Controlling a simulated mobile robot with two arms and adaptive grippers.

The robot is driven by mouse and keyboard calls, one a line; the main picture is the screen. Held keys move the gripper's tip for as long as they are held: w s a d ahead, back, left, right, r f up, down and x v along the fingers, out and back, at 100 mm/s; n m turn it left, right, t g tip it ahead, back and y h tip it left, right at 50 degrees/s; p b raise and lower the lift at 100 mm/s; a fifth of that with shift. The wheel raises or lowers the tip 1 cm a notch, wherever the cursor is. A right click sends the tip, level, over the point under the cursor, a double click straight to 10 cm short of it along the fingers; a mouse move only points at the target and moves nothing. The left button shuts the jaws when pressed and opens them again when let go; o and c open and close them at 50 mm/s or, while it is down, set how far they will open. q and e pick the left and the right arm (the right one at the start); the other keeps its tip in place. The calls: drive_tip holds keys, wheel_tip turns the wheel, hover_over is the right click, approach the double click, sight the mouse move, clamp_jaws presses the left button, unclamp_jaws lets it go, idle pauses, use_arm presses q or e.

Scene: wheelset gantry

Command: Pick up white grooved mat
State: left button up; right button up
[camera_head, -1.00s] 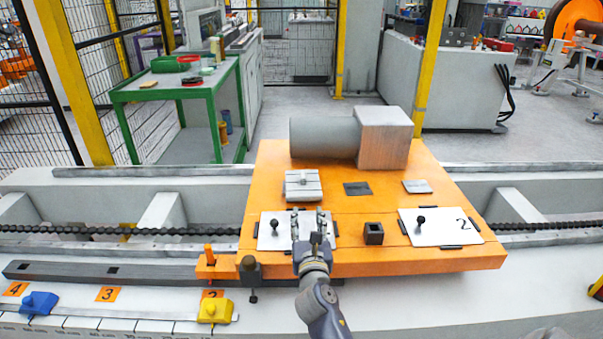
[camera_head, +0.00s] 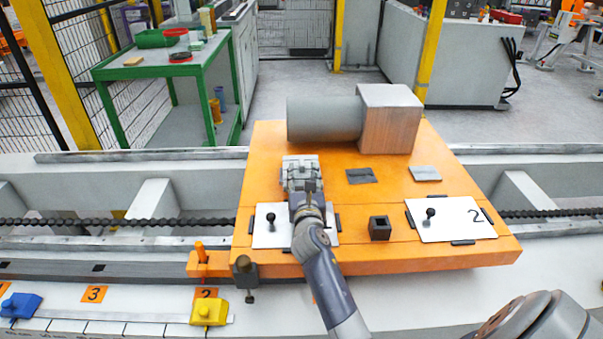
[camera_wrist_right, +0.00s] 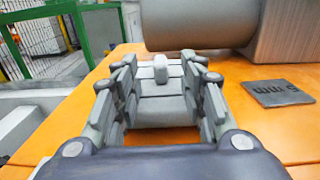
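The white grooved mat (camera_head: 300,161) is a pale grey-white block on the orange table, left of the middle in the head view. In the right wrist view the mat (camera_wrist_right: 165,108) lies ahead between the fingers, with a small raised knob on it. My right gripper (camera_head: 303,184) is at the near side of the mat and hides part of it. In the right wrist view my right gripper (camera_wrist_right: 161,92) is open, one finger on each side of the mat. I cannot tell whether the fingers touch it. My left gripper is not in view.
A grey cylinder (camera_head: 322,119) with a square block (camera_head: 389,119) stands behind the mat. Dark (camera_head: 361,176) and light (camera_head: 425,173) small plates lie to the right. White plates with black knobs, one marked 2 (camera_head: 455,220), and a dark square socket (camera_head: 379,228) are nearer.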

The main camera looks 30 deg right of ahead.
sight(302, 167)
drive_tip(key=b+x, duration=0.1)
drive_tip(key=x, duration=0.4)
drive_tip(key=shift+w+d, duration=0.1)
drive_tip(key=shift+w, duration=0.15)
drive_tip(key=shift+w+d, duration=0.15)
drive_tip(key=shift+w, duration=0.15)
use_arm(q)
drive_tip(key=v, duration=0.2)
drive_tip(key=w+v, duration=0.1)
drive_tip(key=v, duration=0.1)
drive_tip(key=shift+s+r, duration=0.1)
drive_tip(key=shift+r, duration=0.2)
use_arm(e)
clamp_jaws()
